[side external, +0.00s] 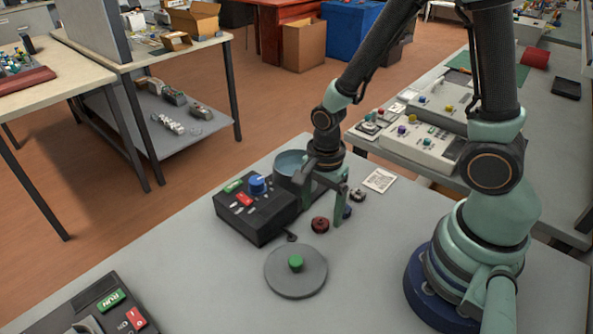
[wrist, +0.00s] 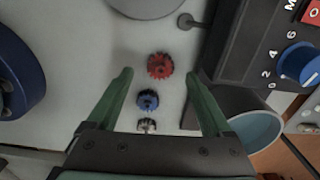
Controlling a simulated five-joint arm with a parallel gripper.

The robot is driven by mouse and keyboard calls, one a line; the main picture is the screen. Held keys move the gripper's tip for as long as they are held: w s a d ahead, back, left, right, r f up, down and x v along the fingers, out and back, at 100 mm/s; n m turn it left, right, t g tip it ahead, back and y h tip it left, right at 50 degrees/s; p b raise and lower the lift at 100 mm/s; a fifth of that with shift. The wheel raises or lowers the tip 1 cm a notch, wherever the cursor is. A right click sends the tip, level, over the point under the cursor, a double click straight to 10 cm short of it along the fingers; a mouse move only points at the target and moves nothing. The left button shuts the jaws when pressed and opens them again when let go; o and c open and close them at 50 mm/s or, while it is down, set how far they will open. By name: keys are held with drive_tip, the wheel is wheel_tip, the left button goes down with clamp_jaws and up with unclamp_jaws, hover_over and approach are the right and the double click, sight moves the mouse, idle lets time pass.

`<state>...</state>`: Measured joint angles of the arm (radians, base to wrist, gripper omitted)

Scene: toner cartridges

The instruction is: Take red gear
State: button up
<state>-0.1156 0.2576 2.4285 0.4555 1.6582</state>
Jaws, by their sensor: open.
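The red gear (wrist: 160,66) lies on the grey table, just beyond and between the fingertips in the wrist view. In the side view the red gear (side external: 320,224) is a small dark red disc left of the fingers. My gripper (wrist: 158,80) is open, with one green finger on each side of the row of gears. In the side view my gripper (side external: 338,222) points down at the table, right beside the red gear. A blue gear (wrist: 148,100) lies between the fingers, nearer the palm. The blue gear also shows partly behind a finger in the side view (side external: 348,212).
A dark metallic gear (wrist: 147,125) lies nearest the palm. A black control box (side external: 256,212) with a blue knob and a pale blue cup (side external: 291,164) stand close by. A grey disc with a green knob (side external: 296,272) lies in front. A printed white card (side external: 379,181) lies behind.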

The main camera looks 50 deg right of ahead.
sight(320, 223)
drive_tip(key=shift+f, duration=1.4)
drive_tip(key=shift+c, duration=0.2)
clamp_jaws()
